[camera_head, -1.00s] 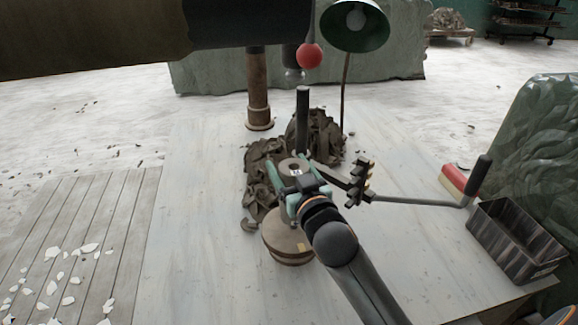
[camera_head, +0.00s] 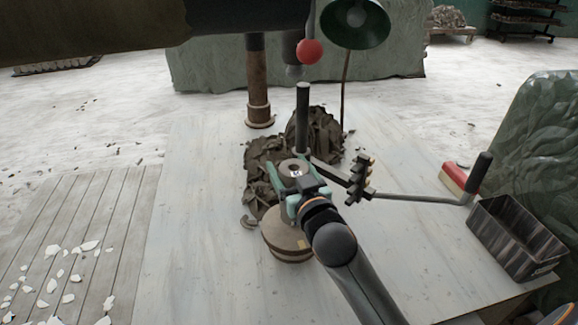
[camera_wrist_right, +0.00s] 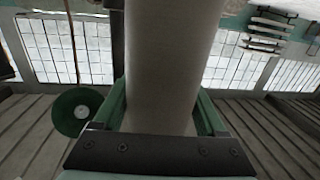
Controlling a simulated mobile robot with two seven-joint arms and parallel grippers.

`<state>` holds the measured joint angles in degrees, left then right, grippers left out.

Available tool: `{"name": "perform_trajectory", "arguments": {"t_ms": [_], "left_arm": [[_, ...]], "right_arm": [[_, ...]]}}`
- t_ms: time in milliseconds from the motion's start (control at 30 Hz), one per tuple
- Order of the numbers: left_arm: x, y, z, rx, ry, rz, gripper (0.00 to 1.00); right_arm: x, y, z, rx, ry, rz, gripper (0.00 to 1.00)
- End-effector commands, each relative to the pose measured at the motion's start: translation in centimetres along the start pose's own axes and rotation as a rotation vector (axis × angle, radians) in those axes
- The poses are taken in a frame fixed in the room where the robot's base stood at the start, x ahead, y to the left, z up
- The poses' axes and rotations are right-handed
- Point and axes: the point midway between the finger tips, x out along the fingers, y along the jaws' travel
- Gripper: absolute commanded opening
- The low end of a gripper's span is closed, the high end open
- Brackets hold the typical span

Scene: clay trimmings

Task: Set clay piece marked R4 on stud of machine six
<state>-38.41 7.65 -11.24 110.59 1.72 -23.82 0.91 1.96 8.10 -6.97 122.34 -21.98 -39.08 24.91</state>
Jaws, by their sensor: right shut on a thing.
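A pale round clay piece (camera_head: 294,168) with a hole in its top and a small marked label shows in the head view; the mark is too small to read. My right gripper (camera_head: 289,190) has its green fingers shut around it. In the right wrist view the piece is a smooth grey cylinder (camera_wrist_right: 172,65) between the green fingers (camera_wrist_right: 165,115). A round tan disc (camera_head: 287,240) shows below the gripper. A dark upright post (camera_head: 303,105) stands behind the piece. The piece's lower end is hidden, and I cannot tell whether it touches a stud. My left gripper is not in view.
Dark clay trimmings (camera_head: 316,135) heap behind and left of the piece. A notched dark bracket (camera_head: 360,180) and a lever (camera_head: 425,201) stick out right. A dark bin (camera_head: 515,240) sits at the right. A large dark form (camera_head: 120,35) crosses the top left.

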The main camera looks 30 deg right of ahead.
Motion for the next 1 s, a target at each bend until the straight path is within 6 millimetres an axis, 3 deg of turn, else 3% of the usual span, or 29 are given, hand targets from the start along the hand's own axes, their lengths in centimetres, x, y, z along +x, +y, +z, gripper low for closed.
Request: {"name": "perform_trajectory", "arguments": {"t_ms": [1000], "left_arm": [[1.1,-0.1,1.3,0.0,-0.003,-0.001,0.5]], "right_arm": [[0.1,0.0,2.3,0.0,0.005,0.001,0.0]]}}
